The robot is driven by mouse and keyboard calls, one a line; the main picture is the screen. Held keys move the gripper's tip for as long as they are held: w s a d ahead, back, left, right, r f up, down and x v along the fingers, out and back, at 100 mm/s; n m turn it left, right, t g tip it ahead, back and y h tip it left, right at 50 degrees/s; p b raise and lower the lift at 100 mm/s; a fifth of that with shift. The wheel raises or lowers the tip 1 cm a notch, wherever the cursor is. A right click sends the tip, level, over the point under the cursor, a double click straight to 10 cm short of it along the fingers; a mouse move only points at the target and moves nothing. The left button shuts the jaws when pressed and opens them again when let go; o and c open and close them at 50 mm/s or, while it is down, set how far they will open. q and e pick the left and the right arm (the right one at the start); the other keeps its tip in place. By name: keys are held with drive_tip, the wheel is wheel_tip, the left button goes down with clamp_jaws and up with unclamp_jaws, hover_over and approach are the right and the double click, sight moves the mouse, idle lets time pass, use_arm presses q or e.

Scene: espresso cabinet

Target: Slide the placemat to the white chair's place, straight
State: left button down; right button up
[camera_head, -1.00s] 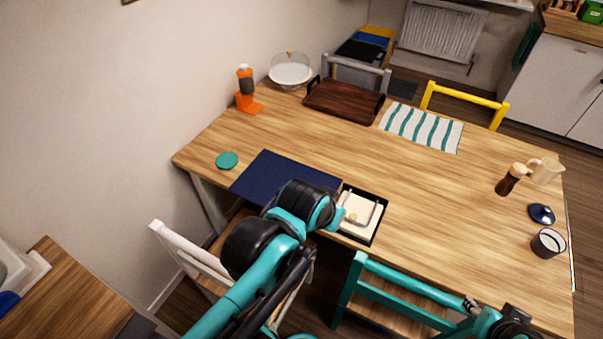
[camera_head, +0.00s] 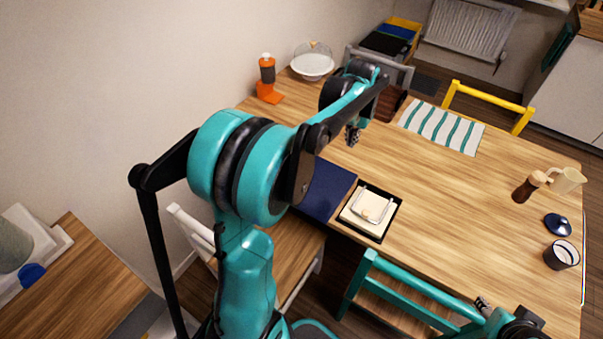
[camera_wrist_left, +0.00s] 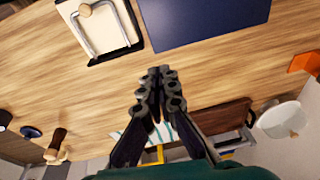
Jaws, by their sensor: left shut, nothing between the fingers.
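The navy placemat (camera_head: 328,190) lies flat on the table on the white chair's side. My left arm hides much of it in the head view; part of it shows at the top of the left wrist view (camera_wrist_left: 205,22). The white chair (camera_head: 292,262) stands at the near left side, partly behind my arm. My left gripper (camera_head: 353,136) is above the table beyond the mat, apart from it. Its fingers are together and empty in the left wrist view (camera_wrist_left: 160,75). My right gripper (camera_head: 484,304) is small at the teal chair; its jaws are unclear.
A black tray (camera_head: 398,208) with a notepad-like item sits just right of the mat. A striped teal-and-white mat (camera_head: 441,128) lies by the yellow chair (camera_head: 490,103). An orange bottle (camera_head: 267,75) and a glass-domed dish (camera_head: 312,65) stand at the back left. The table's middle is clear.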

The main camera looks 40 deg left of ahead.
use_arm(q)
drive_tip(key=w+a+f+g, duration=0.1)
drive_tip(key=w+a+f, duration=0.1)
drive_tip(key=a+f, duration=0.3)
drive_tip(key=w+a+f+g+p, duration=0.1)
drive_tip(key=a+f, duration=0.4)
drive_tip(key=f, duration=0.5)
drive_tip(key=w+a+f+g+h+p, duration=0.1)
drive_tip(key=w+a+f+g, duration=0.1)
drive_tip(key=w+a+f, duration=0.2)
drive_tip(key=shift+a+f+n, duration=0.15)
drive_tip(key=shift+a+f, duration=0.3)
drive_tip(key=shift+f, duration=0.4)
drive_tip(key=shift+a+f+n, duration=0.15)
drive_tip(key=shift+a+f, duration=0.3)
drive_tip(key=shift+f, duration=0.4)
drive_tip(key=shift+s+a+f, duration=0.1)
drive_tip(key=shift+f, duration=0.15)
drive_tip(key=shift+s, duration=0.25)
drive_tip(key=s+b, duration=0.1)
drive_tip(key=s, duration=0.2)
drive_tip(key=s+d+b, duration=0.1)
drive_tip(key=s, duration=0.3)
drive_tip(key=s+b, duration=0.1)
drive_tip(key=s, duration=0.3)
drive_tip(key=shift+s+d+f, duration=0.15)
drive_tip(key=shift+s+f, duration=0.1)
drive_tip(key=shift+f, duration=0.05)
drive_tip(key=shift+f+b, duration=0.45)
drive_tip(key=shift+b, duration=0.05)
